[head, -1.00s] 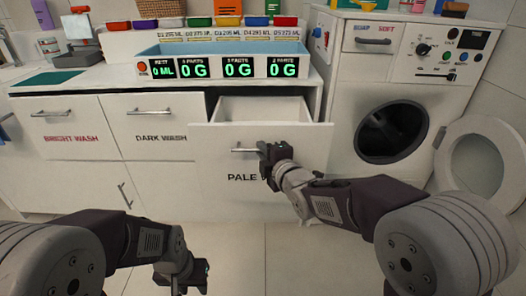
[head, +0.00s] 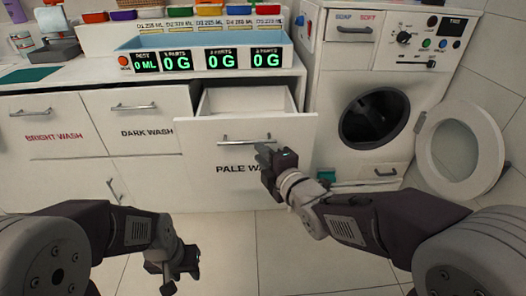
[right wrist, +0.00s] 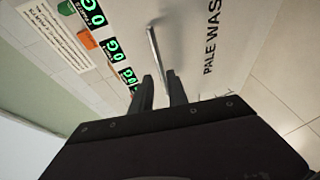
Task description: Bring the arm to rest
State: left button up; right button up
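The pale wash drawer (head: 200,155) is pulled out, and its inside looks empty where visible. Its bar handle (head: 232,141) runs across the front. My right gripper (head: 264,154) is just in front of the drawer, at the handle's lower right. In the right wrist view my right gripper (right wrist: 158,82) has its two fingers apart with nothing held between them.
The washer (head: 400,90) stands right of the drawers with its round door (head: 460,150) swung open. The bright wash drawer (head: 50,115) and dark wash drawer (head: 135,110) are shut. A blue tray (head: 210,37) with displays stands on the counter. Floor (head: 225,240) is free between my arms.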

jog(key=shift+s+d, duration=0.1)
jog(key=shift+s, duration=0.2)
jog(key=shift+d, duration=0.15)
jog(key=s+d+f+m+g+h, duration=0.3)
jog(key=d+f+m+g+h, duration=0.3)
jog(key=d+f+m, duration=0.6)
jog(key=s+d+f+m+g, duration=0.2)
jog(key=s+f+m+g, duration=0.65)
jog(key=s, duration=0.65)
notch_tip(320, 180, up, 36)
jog(key=m+p, duration=0.1)
jog(key=p, duration=3.7)
jog(key=shift+s+r+t, duration=0.15)
jog(key=shift+s+t, duration=0.05)
jog(key=shift+t, duration=0.25)
